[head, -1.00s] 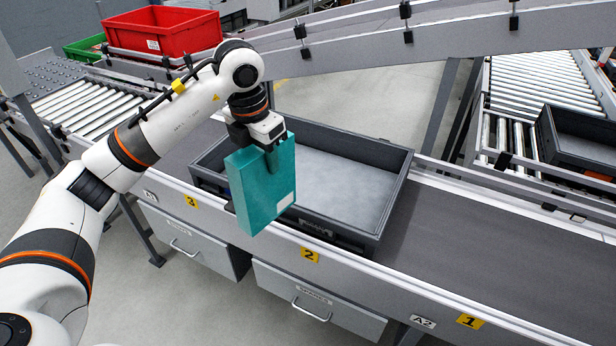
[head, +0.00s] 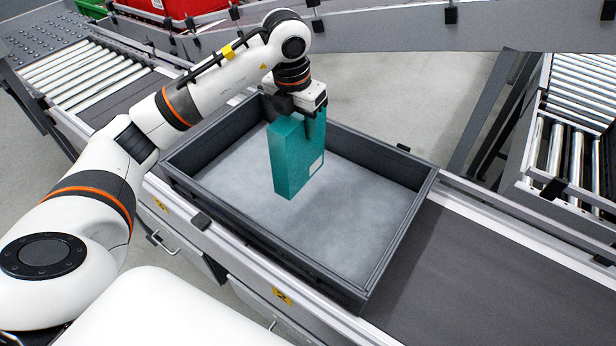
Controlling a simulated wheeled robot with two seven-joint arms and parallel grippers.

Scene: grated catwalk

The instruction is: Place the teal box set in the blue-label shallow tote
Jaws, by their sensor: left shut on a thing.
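The teal box set (head: 290,163) is a teal upright box with a pale label near its lower right. My left gripper (head: 308,120) is shut on its top edge and holds it upright over the inside of a grey shallow tote (head: 400,235). I cannot tell whether the box's lower end touches the tote floor. The tote is otherwise empty and sits on the dark conveyor belt. Its blue label does not show now. My right gripper is not in view.
The dark belt (head: 450,275) is clear to the right of the tote. A metal rail (head: 400,30) crosses behind it. A red bin (head: 180,8) stands at the back left. Roller conveyors lie at the left (head: 85,70) and right (head: 565,150).

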